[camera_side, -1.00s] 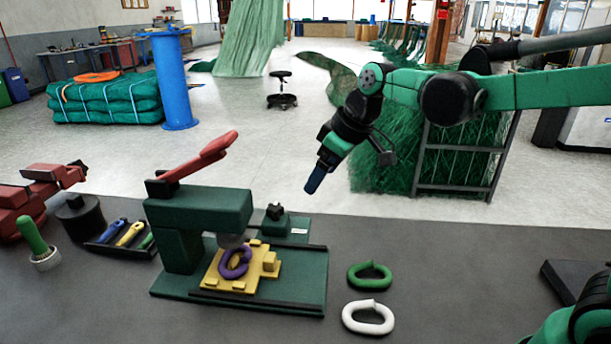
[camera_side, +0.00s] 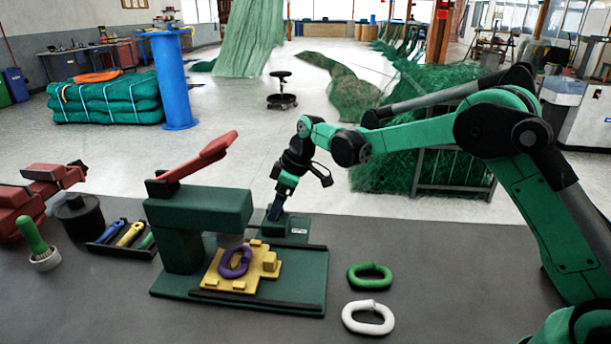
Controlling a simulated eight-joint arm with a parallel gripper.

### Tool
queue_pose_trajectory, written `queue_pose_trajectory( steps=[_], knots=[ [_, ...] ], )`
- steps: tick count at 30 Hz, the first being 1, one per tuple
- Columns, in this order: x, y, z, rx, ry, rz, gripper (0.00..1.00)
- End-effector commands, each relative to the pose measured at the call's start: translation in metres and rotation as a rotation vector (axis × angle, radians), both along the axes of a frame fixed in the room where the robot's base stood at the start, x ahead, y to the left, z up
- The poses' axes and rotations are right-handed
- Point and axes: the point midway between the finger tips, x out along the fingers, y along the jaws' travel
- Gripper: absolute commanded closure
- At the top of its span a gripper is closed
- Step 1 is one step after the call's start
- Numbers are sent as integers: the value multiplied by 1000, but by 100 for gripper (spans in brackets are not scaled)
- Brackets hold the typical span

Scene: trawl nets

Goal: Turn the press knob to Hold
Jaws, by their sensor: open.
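The green press (camera_side: 200,208) stands on the grey bench, with a red lever (camera_side: 205,153) raised on top. The jaws are open. The knob is hidden by the fingers, so its setting and any contact cannot be told. A purple link (camera_side: 235,263) lies on the yellow fixture (camera_side: 262,270) under the press head.
A green link (camera_side: 370,275) and a white link (camera_side: 368,317) lie right of the press. The bench's right middle is clear.

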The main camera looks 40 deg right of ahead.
Motion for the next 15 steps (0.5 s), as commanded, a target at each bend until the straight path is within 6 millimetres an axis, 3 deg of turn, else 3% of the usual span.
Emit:
queue_pose_trajectory(
  steps=[9, 11, 15],
  knots=[
    [1, 2, -5, 0, 0, -1, 22],
    [1, 2, -5, 0, 0, -1, 37],
    [1, 2, -5, 0, 0, -1, 76]
  ],
)
